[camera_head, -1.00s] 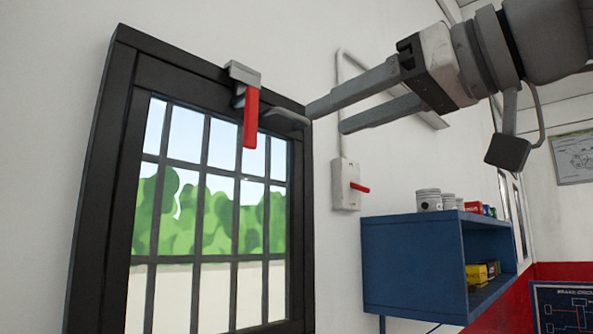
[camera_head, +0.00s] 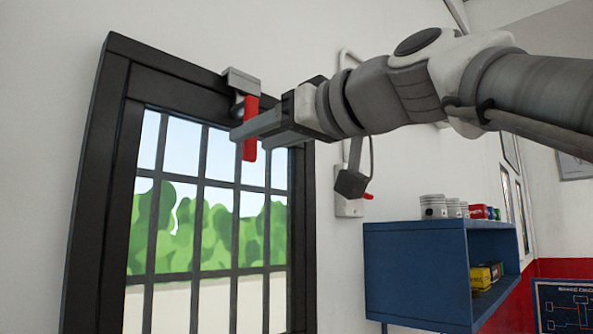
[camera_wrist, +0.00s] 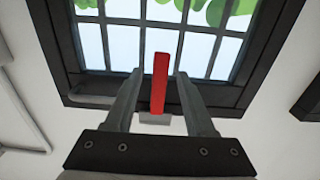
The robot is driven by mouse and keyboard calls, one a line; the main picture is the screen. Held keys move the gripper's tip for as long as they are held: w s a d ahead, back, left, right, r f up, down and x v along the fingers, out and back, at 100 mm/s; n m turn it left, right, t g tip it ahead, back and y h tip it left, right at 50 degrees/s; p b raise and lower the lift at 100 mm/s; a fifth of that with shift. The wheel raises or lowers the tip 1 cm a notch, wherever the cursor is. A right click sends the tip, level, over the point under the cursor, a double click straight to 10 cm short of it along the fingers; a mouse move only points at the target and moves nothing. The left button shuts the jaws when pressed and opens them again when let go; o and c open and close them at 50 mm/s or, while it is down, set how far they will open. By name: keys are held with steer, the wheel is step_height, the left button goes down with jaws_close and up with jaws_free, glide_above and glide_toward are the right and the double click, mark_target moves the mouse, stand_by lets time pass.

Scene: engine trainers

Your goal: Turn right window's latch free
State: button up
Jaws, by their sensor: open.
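The window (camera_head: 196,190) has a black frame and a dark grid of bars, and its latch is at the top of the frame. The latch has a grey bracket (camera_head: 241,79) and a red handle (camera_head: 250,110) that hangs straight down. In the wrist view the red handle (camera_wrist: 160,82) stands between the two fingers of my open gripper (camera_wrist: 158,76), with a gap on each side.
A blue wall shelf (camera_head: 418,275) with cans (camera_head: 434,206) and small boxes is at the right. A wall switch box (camera_head: 346,190) sits between window and shelf, partly hidden by my arm. A grey handle (camera_wrist: 92,101) is on the window frame.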

steer(key=shift+x, duration=1.45)
steer(key=shift+c, duration=0.3)
jaws_close()
